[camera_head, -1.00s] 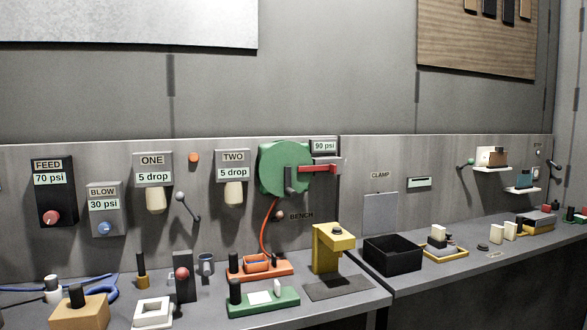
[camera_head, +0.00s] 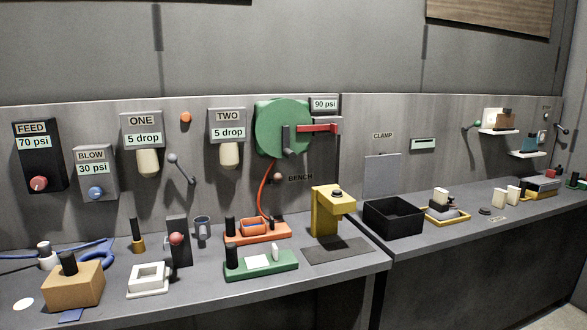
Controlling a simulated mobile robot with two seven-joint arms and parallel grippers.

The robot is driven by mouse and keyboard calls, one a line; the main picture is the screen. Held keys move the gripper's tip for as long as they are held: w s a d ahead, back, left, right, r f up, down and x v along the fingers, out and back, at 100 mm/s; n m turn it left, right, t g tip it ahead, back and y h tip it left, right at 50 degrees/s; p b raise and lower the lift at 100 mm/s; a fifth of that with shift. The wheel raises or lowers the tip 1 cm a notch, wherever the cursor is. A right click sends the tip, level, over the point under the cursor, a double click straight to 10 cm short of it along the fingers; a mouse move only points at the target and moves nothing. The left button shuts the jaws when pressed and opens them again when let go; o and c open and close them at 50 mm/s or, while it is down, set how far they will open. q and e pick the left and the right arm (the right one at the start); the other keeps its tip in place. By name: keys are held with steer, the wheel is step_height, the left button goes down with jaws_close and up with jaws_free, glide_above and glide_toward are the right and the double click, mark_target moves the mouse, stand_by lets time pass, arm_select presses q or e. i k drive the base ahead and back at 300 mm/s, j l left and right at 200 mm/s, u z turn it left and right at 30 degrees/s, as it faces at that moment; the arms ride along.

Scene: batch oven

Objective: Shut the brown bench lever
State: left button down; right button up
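The bench lever (camera_head: 278,177) shows as a small brown knob on the wall panel, just left of the BENCH label (camera_head: 300,178). It sits below the green round reel (camera_head: 282,127), beside the orange hose (camera_head: 263,190). Its arm is too small to make out clearly, so I cannot tell its exact angle. Neither of my grippers is in view.
A red bar (camera_head: 318,128) sticks out from the reel, above the lever. Below on the bench stand an orange fixture (camera_head: 270,238), a green fixture (camera_head: 262,268) and a yellow press (camera_head: 325,215). A grey lever (camera_head: 180,167) is left of it. A black bin (camera_head: 393,220) stands right.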

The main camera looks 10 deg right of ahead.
mark_target(278, 177)
steer(key=i+l+z, duration=0.1)
steer(key=i+z, duration=0.85)
steer(key=j, duration=0.05)
